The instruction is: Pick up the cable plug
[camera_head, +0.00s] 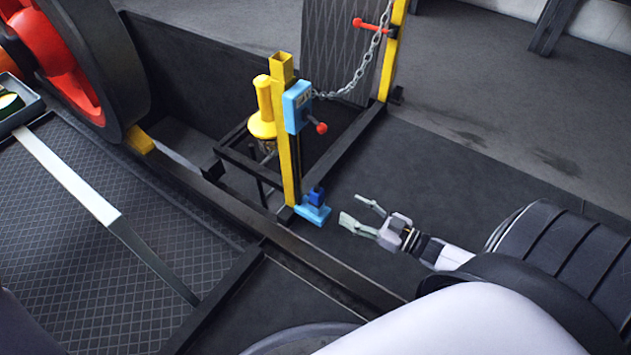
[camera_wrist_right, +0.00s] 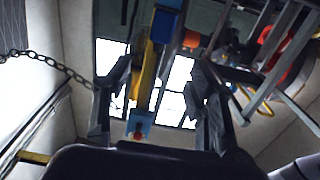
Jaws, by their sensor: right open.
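The cable plug, which I take to be the small dark blue piece (camera_head: 316,196), stands upright on a light blue base (camera_head: 313,213) at the foot of the yellow post (camera_head: 289,165). My right gripper (camera_head: 353,209) is open and empty, a short way right of the base in the head view. Its fingers point left toward it, with a gap between. In the right wrist view the two dark fingers (camera_wrist_right: 160,68) are spread apart. A blue block (camera_wrist_right: 165,25) shows beyond them; I cannot tell whether it is the plug. My left gripper is out of view.
A light blue box (camera_head: 296,107) with a red knob sits on the post, near a hanging chain (camera_head: 350,85). A dark rail (camera_head: 310,266) runs in front.

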